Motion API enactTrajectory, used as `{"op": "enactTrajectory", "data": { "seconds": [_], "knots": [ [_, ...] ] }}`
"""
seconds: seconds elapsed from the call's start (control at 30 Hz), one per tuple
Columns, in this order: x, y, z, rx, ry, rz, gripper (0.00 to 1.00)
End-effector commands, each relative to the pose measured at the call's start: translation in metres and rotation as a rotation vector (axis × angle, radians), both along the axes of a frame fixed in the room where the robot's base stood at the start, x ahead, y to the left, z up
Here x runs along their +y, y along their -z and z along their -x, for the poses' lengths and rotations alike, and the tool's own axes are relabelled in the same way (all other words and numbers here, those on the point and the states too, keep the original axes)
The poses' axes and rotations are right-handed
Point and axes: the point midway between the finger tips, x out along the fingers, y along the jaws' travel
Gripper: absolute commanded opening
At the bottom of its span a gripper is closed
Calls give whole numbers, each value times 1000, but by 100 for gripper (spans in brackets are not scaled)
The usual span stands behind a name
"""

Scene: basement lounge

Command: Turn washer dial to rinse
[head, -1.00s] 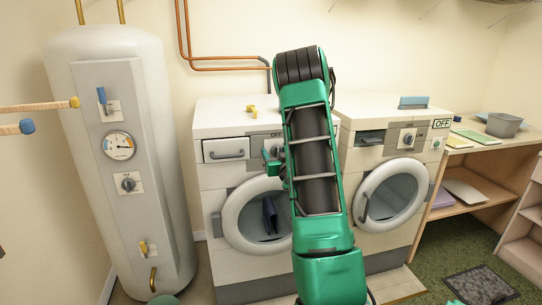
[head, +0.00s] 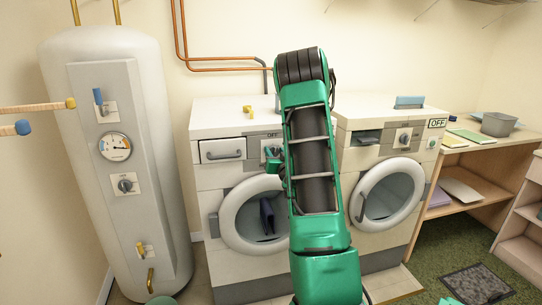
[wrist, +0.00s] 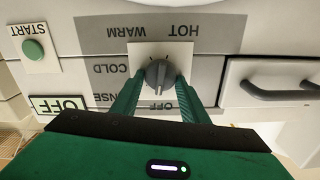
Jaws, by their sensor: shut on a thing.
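The washer (head: 235,119) is the left white front-loading machine in the head view, partly hidden by my arm. Its grey dial (wrist: 158,73) sits on a light square plate in the wrist view, which shows the panel upside down. My gripper (wrist: 157,88) has one green finger on each side of the dial and is shut on it. HOT, WARM, COLD and OFF labels surround the dial. The rinse label (wrist: 103,97) is partly covered by a finger. The pointer's exact direction is hard to tell. The small display (wrist: 58,104) reads OFF.
A green START button (wrist: 33,50) and a drawer handle (wrist: 279,90) flank the dial. A second machine (head: 383,157) stands right of the washer, and a water tank (head: 165,100) stands left. A shelf unit (head: 500,150) is at the far right.

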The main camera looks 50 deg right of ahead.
Motion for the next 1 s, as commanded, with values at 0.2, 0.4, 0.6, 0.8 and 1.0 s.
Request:
{"op": "enactTrajectory", "data": {
  "seconds": [0.2,0.4,0.6,0.8,1.0],
  "knots": [
    [5,0,-5,-100,-17,-165,18],
    [5,0,-5,-194,-17,-318,18],
    [4,0,-4,-274,-17,-448,18],
    [3,-1,-4,-336,-17,-539,19],
    [1,-4,-3,-374,-16,-588,18]
  ]
}}
